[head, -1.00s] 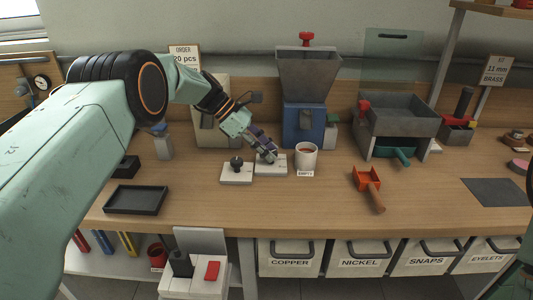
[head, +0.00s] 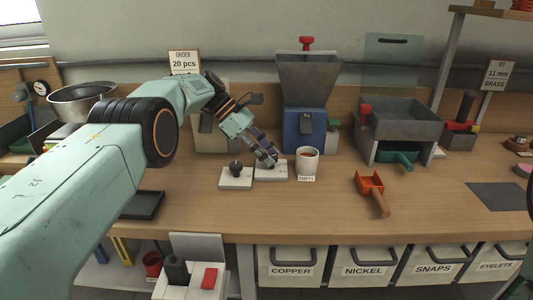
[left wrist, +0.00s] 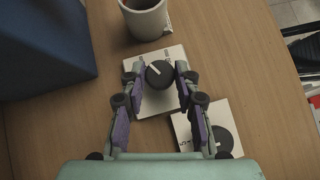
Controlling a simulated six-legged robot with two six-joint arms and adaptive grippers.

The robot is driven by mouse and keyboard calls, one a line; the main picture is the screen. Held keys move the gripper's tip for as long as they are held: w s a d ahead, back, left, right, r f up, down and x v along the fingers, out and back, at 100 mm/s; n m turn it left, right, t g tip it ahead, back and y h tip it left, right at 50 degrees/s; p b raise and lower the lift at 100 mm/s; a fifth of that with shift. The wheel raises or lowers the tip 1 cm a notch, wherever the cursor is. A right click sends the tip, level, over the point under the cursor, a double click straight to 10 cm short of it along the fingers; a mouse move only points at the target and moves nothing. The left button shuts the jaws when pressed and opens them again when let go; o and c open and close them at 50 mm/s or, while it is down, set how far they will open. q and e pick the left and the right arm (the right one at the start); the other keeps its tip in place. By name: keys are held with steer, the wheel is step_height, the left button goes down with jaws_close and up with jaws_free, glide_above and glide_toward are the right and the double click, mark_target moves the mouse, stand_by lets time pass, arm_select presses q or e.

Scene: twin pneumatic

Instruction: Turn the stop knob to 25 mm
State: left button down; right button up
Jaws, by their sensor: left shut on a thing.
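Two white plates with round dark knobs lie side by side on the bench. My left gripper (head: 270,162) comes down onto the right plate (head: 271,174). In the left wrist view its fingers (left wrist: 159,80) are shut on that plate's dark knob (left wrist: 160,74), one on each side; a white pointer line on it slants to the upper left. The other plate (head: 236,182) carries a free dark knob (head: 235,168), also seen in the left wrist view (left wrist: 222,140). Scale figures are too small to read. My right gripper is not in view.
A white cup (head: 307,162) stands just right of the held knob's plate. A blue hopper machine (head: 304,125) stands behind. A red scoop (head: 370,185) lies to the right. A dark tray (head: 143,205) is partly hidden by my left arm.

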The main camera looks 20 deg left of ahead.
arm_select(q)
steer(key=shift+d, duration=0.15)
steer(key=c, duration=1)
jaws_free()
